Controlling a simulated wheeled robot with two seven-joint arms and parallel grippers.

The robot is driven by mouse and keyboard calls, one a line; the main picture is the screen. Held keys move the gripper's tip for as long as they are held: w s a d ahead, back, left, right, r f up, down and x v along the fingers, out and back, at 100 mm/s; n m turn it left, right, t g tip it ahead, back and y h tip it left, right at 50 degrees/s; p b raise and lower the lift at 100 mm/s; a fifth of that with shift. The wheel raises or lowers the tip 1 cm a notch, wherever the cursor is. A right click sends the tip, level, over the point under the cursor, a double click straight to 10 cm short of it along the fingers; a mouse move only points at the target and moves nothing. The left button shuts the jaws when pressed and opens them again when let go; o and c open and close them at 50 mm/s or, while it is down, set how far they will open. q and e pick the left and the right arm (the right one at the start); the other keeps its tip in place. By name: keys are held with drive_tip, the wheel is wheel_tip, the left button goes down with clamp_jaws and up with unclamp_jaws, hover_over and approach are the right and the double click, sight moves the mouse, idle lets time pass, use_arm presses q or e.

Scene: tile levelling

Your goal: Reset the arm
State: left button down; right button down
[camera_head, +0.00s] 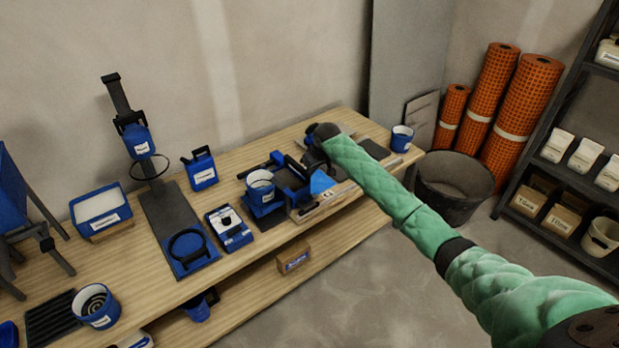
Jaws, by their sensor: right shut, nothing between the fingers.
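My right arm (385,187), in a green quilted sleeve, comes in from the lower right and reaches over the workbench. My right gripper (312,160) is at the arm's far end, above the blue and black tool at the bench's right half. It is shut with nothing between the fingers, and the arm partly hides it. My left gripper is not in view.
The wooden bench (240,160) carries a blue cup (261,185), a stand with a ring (170,220), a white-filled blue tray (100,210) and several tools. A black bucket (453,185), orange rolls (522,110) and a shelf (545,125) stand right. The floor in front is clear.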

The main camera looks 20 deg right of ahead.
drive_tip(key=s+a+f, duration=0.2)
drive_tip(key=s+f, duration=0.6)
drive_tip(key=f, duration=0.3)
drive_tip(key=s+a+f+m, duration=0.1)
drive_tip(key=s+a+f, duration=0.1)
drive_tip(key=s+f, duration=0.7)
drive_tip(key=s+a+f, duration=0.2)
drive_tip(key=s+f, duration=0.4)
drive_tip(key=f, duration=0.7)
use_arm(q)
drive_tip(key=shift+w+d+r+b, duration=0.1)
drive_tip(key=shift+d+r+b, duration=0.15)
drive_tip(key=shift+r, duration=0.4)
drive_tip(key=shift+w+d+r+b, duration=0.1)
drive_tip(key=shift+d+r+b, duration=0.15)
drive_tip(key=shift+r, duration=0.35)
use_arm(e)
drive_tip(key=s+a+f, duration=0.1)
drive_tip(key=s+f, duration=0.6)
drive_tip(key=s, duration=0.6)
drive_tip(key=s+a+f+g, duration=0.1)
drive_tip(key=s+f, duration=0.6)
drive_tip(key=s, duration=0.6)
drive_tip(key=s+a+f+g+h, duration=0.1)
drive_tip(key=s+f, duration=0.6)
drive_tip(key=s, duration=0.7)
drive_tip(key=shift+a+f+m, duration=0.35)
drive_tip(key=shift+a+m, duration=0.05)
drive_tip(key=shift+a, duration=0.1)
